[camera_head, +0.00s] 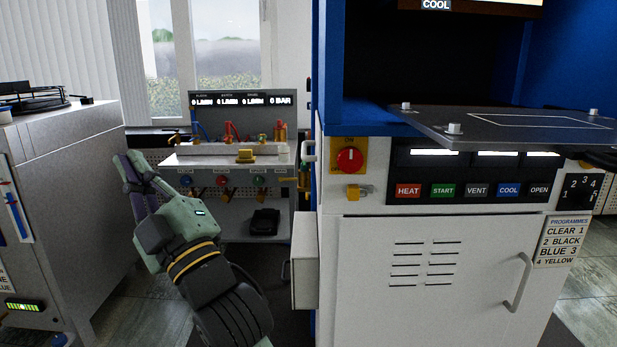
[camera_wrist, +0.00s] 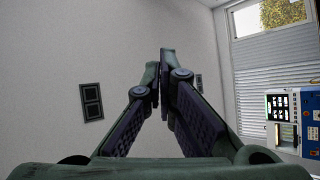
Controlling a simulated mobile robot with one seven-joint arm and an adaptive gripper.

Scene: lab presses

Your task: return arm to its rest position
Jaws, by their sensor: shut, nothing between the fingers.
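My gripper (camera_head: 131,165) is at the left of the head view, at the end of my green and black arm, raised and pointing up and away. It is in the gap between the grey cabinet and the blue and white press. Its fingers are closed with nothing between them. In the wrist view the fingertips (camera_wrist: 164,62) come together in front of a plain wall. The gripper appears to touch nothing.
The press (camera_head: 430,270) fills the right, with a metal plate (camera_head: 490,125) jutting out above its buttons. The grey cabinet (camera_head: 70,190) stands at the left. A bench (camera_head: 225,160) with valves and gauges is behind my arm. A wall panel (camera_wrist: 91,102) shows in the wrist view.

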